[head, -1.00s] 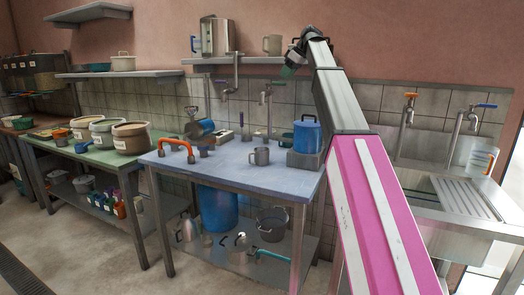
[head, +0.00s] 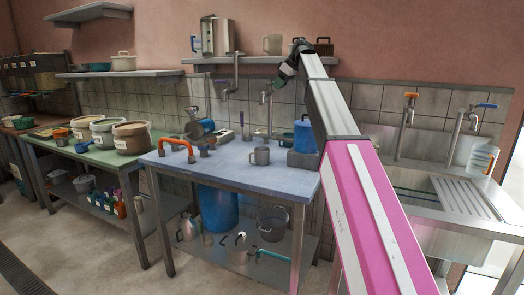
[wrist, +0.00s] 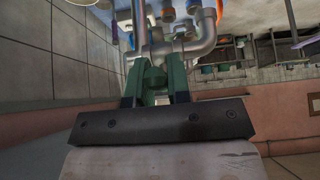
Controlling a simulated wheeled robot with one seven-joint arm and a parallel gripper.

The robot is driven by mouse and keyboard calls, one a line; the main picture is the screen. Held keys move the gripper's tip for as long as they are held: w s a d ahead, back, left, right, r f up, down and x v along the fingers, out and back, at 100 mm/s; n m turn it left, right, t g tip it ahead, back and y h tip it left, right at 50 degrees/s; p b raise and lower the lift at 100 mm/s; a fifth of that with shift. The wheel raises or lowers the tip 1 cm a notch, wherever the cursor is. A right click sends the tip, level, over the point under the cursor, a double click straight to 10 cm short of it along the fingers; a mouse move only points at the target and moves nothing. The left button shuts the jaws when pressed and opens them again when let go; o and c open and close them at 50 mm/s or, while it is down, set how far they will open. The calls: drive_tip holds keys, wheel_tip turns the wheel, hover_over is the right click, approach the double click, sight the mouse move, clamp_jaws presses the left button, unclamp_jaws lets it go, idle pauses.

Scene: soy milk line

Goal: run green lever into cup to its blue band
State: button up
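A grey metal cup (head: 260,156) stands upright on the blue-topped table (head: 225,172); I cannot make out a blue band on it. A metal tap (head: 265,98) on the tiled wall stands behind and above the cup. My gripper (head: 283,80) is up beside this tap, to its right, well above the table. In the wrist view my gripper (wrist: 155,80) has its two dark green fingers apart. A rounded green piece shows between them, with metal pipework (wrist: 180,45) just beyond. I cannot tell whether that piece is the green lever or whether the fingers touch it.
Another tap with a purple lever (head: 226,94) is to the left. An orange-handled fixture (head: 177,147) is at the table's left. A shelf (head: 255,61) with vessels runs above the taps. The table's front is clear.

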drive_tip(key=shift+s, duration=0.1)
drive_tip(key=shift+s+a+m+t+h, duration=0.25)
drive_tip(key=shift+s+m+t, duration=0.1)
drive_tip(key=shift+m, duration=0.4)
drive_tip(key=shift+s+a+m+t+h, duration=0.2)
drive_tip(key=shift+m+t+h, duration=0.15)
drive_tip(key=shift+m, duration=0.45)
drive_tip(key=shift+s+a+m+t+h, duration=0.2)
drive_tip(key=shift+s+m+t, duration=0.15)
drive_tip(key=shift+m, duration=0.4)
drive_tip(key=m, duration=0.1)
drive_tip(key=a+m+t+h, duration=0.1)
drive_tip(key=m, duration=0.1)
drive_tip(key=shift+s, duration=0.35)
idle(0.8)
